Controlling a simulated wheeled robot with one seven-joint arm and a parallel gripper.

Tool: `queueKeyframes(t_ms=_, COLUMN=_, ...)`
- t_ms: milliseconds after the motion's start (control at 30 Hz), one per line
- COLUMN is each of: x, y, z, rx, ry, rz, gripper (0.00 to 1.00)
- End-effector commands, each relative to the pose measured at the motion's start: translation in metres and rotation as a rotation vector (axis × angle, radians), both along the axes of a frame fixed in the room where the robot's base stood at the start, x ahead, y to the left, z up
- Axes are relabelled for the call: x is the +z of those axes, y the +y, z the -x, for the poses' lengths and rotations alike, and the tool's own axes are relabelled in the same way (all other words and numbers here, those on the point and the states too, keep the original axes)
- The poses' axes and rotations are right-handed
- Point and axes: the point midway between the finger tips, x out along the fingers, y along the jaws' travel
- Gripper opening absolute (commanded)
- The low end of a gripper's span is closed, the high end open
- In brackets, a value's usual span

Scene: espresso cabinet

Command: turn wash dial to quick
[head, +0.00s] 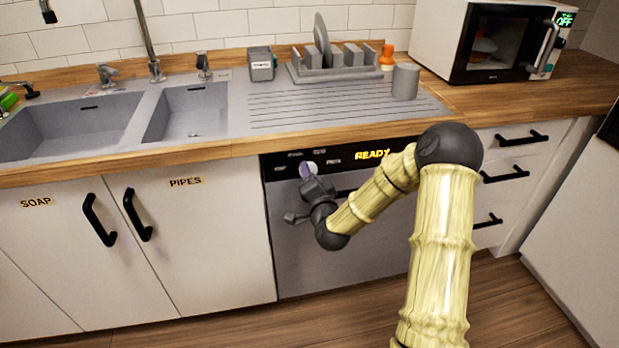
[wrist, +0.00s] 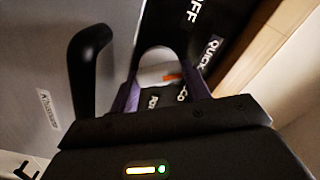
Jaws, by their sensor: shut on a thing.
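The wash dial (head: 312,166) is a pale round knob on the dishwasher's black panel. In the wrist view the dial (wrist: 155,72) sits between the purple fingers of my gripper (wrist: 163,92), which is shut on it. An orange mark (wrist: 172,77) on the dial points right in that view, toward the side with the QUICK label (wrist: 212,52) and the ECO label (wrist: 183,93); I cannot tell exactly which it meets. In the head view my gripper (head: 308,170) is at the panel and partly covers the dial.
The dishwasher display (head: 372,154) reads READY. An OFF label (wrist: 196,12) is at the top of the wrist view. The black dishwasher handle (wrist: 88,70) stands out close to my gripper. The worktop edge (head: 240,147) runs just above the panel. Open floor (head: 500,300) lies in front.

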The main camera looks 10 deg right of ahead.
Motion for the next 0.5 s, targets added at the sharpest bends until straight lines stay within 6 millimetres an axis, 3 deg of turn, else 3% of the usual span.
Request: queueKeyframes(t_ms=500, x=0.0010, y=-0.0025, z=-0.0004, rx=-0.004, ry=-0.003, rz=-0.136, gripper=0.24)
